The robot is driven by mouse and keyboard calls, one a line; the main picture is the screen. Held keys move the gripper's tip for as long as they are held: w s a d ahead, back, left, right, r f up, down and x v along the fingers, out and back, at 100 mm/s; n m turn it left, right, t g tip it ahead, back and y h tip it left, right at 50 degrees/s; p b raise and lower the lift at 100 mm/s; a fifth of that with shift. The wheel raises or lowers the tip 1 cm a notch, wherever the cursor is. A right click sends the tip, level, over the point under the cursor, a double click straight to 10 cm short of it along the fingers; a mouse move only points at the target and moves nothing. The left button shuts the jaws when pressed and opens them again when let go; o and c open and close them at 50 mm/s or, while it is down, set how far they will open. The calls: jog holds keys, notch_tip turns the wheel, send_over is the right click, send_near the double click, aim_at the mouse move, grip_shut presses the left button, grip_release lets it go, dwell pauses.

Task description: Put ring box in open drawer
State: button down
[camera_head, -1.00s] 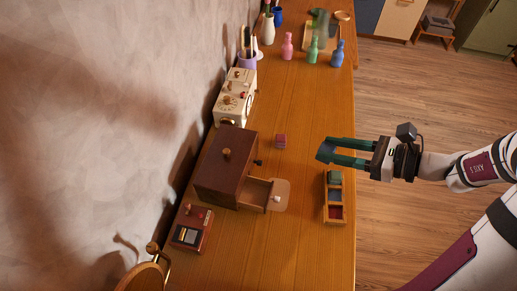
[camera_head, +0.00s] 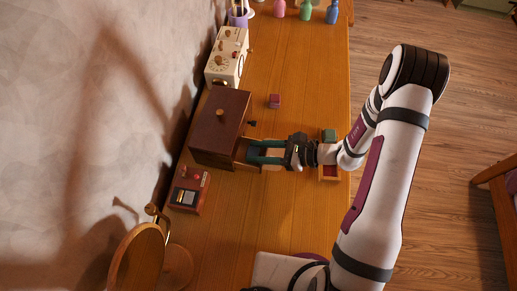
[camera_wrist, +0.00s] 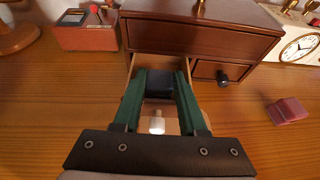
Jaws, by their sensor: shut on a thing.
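The ring box (camera_wrist: 160,86), a small dark blue-black box, sits between my green fingertips in the wrist view. My gripper (camera_head: 254,152) is shut on it, with the fingers reaching over the open drawer (camera_wrist: 144,66) of the brown cabinet (camera_head: 220,122). The drawer has pale wooden walls and a white knob (camera_wrist: 157,125), which shows below the box between the fingers. The box is at the drawer's mouth; I cannot tell whether it touches the drawer floor. In the head view the fingers hide most of the drawer and the box.
A second, shut drawer (camera_wrist: 208,69) with a dark knob is beside the open one. A red box (camera_head: 274,101) lies on the table. A wooden tray (camera_head: 330,178) with a green box (camera_head: 328,135) is under my arm. A cream clock radio (camera_head: 227,58) and a reddish device (camera_head: 188,190) flank the cabinet.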

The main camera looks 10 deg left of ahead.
jog(key=shift+f, duration=0.1)
jog(key=shift+f, duration=0.1)
jog(key=shift+c, duration=2.3)
grip_release()
